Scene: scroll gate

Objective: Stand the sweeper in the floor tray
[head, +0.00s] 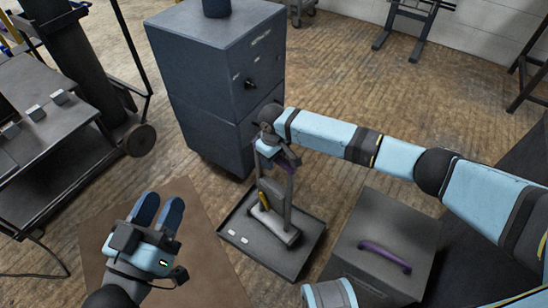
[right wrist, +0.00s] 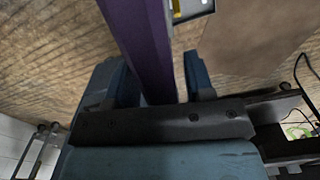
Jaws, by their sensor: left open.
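The sweeper (head: 274,213) is a grey upright frame with a yellow part low on its side and a purple grip at its top. It looks upright, with its base over the dark floor tray (head: 302,261); I cannot tell whether the base rests on the tray floor. My right gripper (head: 279,158) is at the top of the sweeper, shut on the purple grip. In the right wrist view the purple bar (right wrist: 146,45) runs between the two blue fingers. My left gripper (head: 159,207) is open and empty, to the left of the tray.
A grey box (head: 366,222) with a purple handle stands right of the tray. A tall blue-grey cabinet (head: 215,85) stands behind it. A brown floor mat (head: 208,262) lies under my left gripper. Two small white pieces (head: 244,239) show on the tray. A dark cart (head: 45,170) is at left.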

